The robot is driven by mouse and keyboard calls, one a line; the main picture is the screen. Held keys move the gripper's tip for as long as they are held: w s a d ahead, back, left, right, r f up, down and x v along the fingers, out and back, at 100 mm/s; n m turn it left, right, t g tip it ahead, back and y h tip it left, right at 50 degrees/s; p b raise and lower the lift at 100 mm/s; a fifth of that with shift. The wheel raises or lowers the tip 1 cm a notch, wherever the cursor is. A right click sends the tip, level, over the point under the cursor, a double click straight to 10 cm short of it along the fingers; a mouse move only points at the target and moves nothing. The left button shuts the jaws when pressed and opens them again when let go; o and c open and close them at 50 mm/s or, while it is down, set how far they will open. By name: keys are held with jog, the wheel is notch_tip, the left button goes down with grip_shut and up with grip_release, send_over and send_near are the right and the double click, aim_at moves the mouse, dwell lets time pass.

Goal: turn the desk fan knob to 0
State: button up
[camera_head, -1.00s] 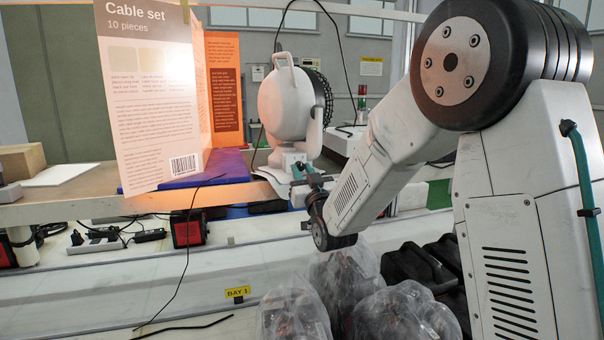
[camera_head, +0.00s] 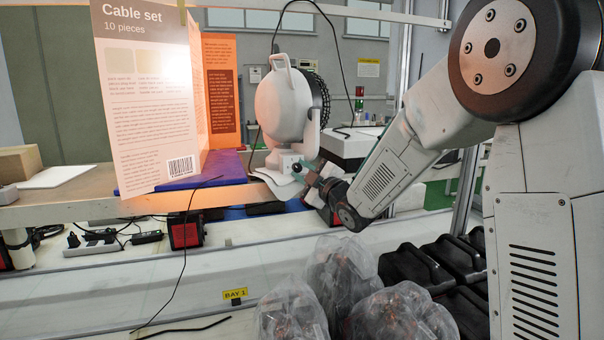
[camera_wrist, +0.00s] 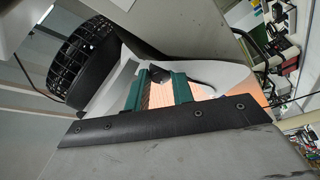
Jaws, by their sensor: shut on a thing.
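The white desk fan (camera_head: 281,108), with a black grille on its right side, stands upright on the bench edge. Its base (camera_head: 284,162) faces my gripper (camera_head: 303,169), whose teal fingertips are at the base's right side. In the wrist view my gripper (camera_wrist: 160,78) reaches the white fan base (camera_wrist: 226,77), with a dark knob (camera_wrist: 188,71) at the fingertips. The jaws are shut on the knob, with a gap between the fingers. The fingers partly hide the knob, and its pointer and marks cannot be read. The fan's black grille (camera_wrist: 80,60) shows at upper left.
A grey device (camera_head: 350,145) stands behind my gripper. Below are bagged items (camera_head: 343,265) and black bins (camera_head: 425,268).

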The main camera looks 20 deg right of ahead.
jog(key=n+g, duration=0.2)
jog(key=n, duration=0.2)
jog(key=shift+r+n, duration=0.15)
jog(key=shift+n, duration=0.25)
jog(key=shift+r+n+g+h, duration=0.15)
jog(key=shift+n+g, duration=0.25)
jog(key=shift+n, duration=0.6)
jog(key=shift+n+g+h, duration=0.15)
jog(key=shift+n+g, duration=0.25)
jog(key=shift+n, duration=0.6)
jog(key=o, duration=0.7)
jog(key=v, duration=0.8)
